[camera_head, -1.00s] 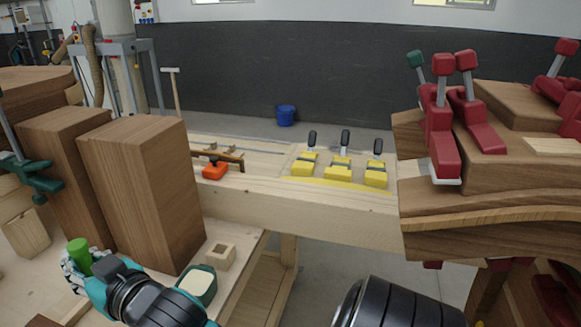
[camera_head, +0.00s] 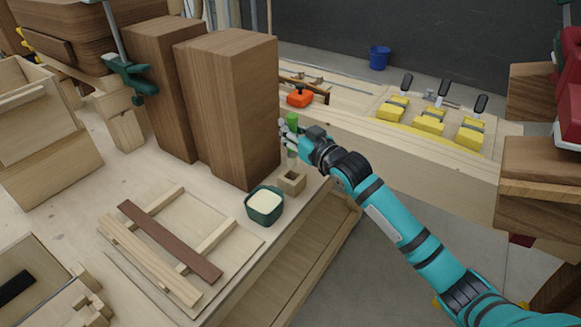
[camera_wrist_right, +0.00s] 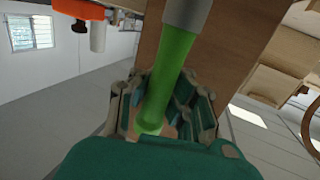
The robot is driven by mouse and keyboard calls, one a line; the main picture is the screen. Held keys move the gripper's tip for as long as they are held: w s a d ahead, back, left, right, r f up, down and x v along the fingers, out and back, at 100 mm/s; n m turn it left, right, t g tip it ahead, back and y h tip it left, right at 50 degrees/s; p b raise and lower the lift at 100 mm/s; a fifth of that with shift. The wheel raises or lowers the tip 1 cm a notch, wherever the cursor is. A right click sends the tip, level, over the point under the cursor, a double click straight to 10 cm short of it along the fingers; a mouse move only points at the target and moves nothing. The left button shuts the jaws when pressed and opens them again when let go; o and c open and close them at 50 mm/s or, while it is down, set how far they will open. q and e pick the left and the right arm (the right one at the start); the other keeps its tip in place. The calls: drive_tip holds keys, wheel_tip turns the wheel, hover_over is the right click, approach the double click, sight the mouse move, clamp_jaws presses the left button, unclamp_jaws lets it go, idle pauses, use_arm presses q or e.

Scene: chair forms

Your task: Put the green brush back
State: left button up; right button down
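The green brush (camera_head: 292,120) is upright in my right gripper (camera_head: 289,130). In the right wrist view its green handle (camera_wrist_right: 168,85) lies between the fingers (camera_wrist_right: 160,108), which are closed around it. A grey ferrule (camera_wrist_right: 187,14) shows at the handle's far end. A small wooden block with a square hole (camera_head: 298,187) stands at the table edge just below the brush. The brush's lower end appears close above the block; I cannot tell whether it enters the hole. A dark green pot with cream contents (camera_head: 252,213) stands beside the block. My left gripper is out of view.
Tall wooden blocks (camera_head: 232,110) stand close to the left of my right gripper. Wooden strips (camera_head: 165,240) lie on the table in front. An orange tool (camera_head: 300,97) and yellow clamps (camera_head: 429,121) sit on the bench behind.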

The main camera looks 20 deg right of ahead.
sight(294, 158)
wheel_tip(294, 158, down, 7)
drive_tip(key=shift+r+p, duration=0.1)
drive_tip(key=shift+p, duration=0.4)
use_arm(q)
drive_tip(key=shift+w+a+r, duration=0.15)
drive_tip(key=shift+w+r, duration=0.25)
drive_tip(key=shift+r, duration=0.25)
use_arm(e)
drive_tip(key=shift+f, duration=0.2)
drive_tip(key=shift+f, duration=0.2)
drive_tip(key=c, duration=1.5)
unclamp_jaws()
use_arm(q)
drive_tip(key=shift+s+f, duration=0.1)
